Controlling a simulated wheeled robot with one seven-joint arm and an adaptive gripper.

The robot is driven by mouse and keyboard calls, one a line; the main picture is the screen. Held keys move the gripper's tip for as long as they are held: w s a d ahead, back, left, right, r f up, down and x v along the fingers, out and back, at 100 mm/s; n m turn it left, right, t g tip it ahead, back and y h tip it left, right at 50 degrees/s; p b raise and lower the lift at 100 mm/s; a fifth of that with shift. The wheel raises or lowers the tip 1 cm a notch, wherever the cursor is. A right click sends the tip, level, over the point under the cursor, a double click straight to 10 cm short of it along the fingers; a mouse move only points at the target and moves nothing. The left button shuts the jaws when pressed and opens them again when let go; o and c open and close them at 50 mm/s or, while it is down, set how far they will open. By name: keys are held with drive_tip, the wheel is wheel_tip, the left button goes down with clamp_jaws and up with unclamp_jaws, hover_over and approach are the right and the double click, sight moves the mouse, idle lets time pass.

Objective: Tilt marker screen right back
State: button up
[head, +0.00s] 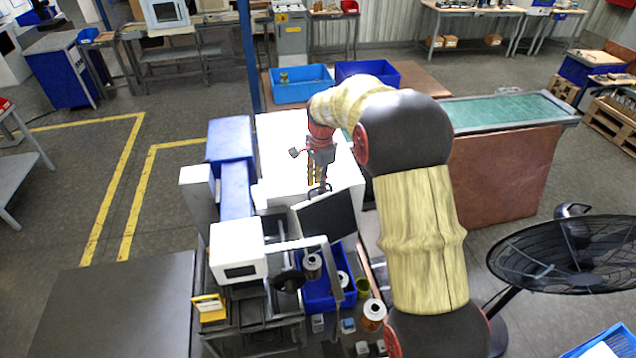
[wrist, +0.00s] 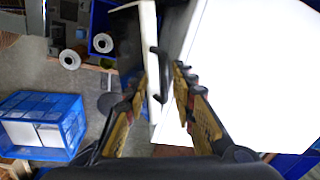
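The marker screen (head: 327,217) is a flat dark panel beside the white machine in the head view, tilted in the picture. My gripper (head: 318,188) is at its upper edge, pointing down. In the wrist view, the screen shows nearly edge-on as a pale strip (wrist: 149,45). A black bracket-like handle (wrist: 163,72) stands out from it. My gripper's yellow fingers (wrist: 162,88) are apart, with the handle and the screen's edge between their tips. I cannot tell whether either finger touches them.
A white printer-like box (head: 237,250) and a blue bin (head: 318,292) with cartridges stand in front of the screen. A large white surface (wrist: 245,75) lies close on the gripper's right in the wrist view. A blue crate (wrist: 72,122) is at lower left. A black fan (head: 575,255) stands right.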

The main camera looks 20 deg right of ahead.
wheel_tip(320, 180, up, 12)
drive_tip(key=s, duration=0.1)
idle(0.5)
drive_tip(key=shift+s+f, duration=0.1)
drive_tip(key=shift+s, duration=0.05)
idle(0.3)
